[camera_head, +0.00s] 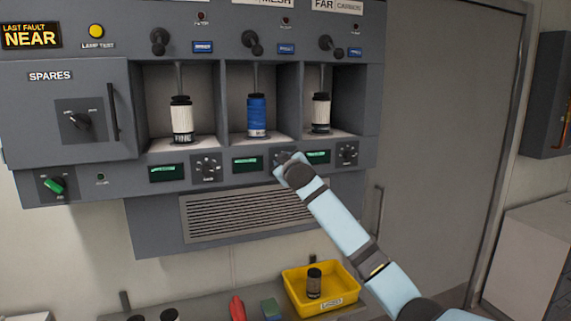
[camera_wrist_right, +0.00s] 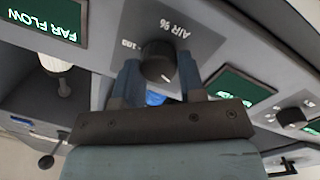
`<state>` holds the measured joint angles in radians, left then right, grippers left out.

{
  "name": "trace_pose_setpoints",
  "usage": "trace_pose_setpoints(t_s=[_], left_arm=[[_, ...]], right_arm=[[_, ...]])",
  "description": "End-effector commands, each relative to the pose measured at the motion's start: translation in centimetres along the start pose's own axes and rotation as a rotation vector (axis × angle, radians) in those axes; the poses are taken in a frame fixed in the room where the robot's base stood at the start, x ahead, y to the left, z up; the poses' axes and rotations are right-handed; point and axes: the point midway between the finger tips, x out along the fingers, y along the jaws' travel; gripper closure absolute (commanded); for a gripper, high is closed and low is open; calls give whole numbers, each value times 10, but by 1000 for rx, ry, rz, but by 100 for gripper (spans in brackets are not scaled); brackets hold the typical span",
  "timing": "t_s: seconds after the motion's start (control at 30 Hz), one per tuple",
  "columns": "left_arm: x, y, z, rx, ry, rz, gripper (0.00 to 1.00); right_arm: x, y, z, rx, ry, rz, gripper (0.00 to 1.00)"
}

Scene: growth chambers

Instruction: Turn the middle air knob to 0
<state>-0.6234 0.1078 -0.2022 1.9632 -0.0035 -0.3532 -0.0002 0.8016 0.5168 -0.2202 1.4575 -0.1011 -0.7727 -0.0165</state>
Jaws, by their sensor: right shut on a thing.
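The middle air knob (camera_wrist_right: 157,64) is a dark round knob on a grey plate marked "AIR %", with "100" beside it, in the right wrist view, which is roughly upside down. My right gripper (camera_wrist_right: 160,88) has a finger on each side of the knob and is shut on it. Which mark the knob points to cannot be read. In the head view my right gripper (camera_head: 284,160) is at the panel and mostly hides this knob. The middle green display (camera_head: 247,163) is just left of it. My left gripper is not in view.
The near air knob (camera_head: 207,167) and far air knob (camera_head: 347,153) sit on either side. Above are bays with a blue canister (camera_head: 257,115) and white canisters (camera_head: 181,120). Below are a vent grille (camera_head: 240,213) and a yellow tray (camera_head: 293,283) holding a dark jar (camera_head: 314,283).

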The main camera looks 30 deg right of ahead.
Motion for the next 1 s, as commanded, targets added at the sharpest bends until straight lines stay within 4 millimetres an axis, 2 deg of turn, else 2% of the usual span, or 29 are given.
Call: trace_pose_setpoints(t_s=[0.2, 0.5, 1.0], left_arm=[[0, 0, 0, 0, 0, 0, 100], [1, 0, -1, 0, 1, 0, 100], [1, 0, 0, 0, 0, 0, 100]], right_arm=[[0, -1, 1, -175, 8, 14, 87], [0, -2, 1, -330, 17, 26, 87], [0, -2, 1, -389, 21, 31, 87]])
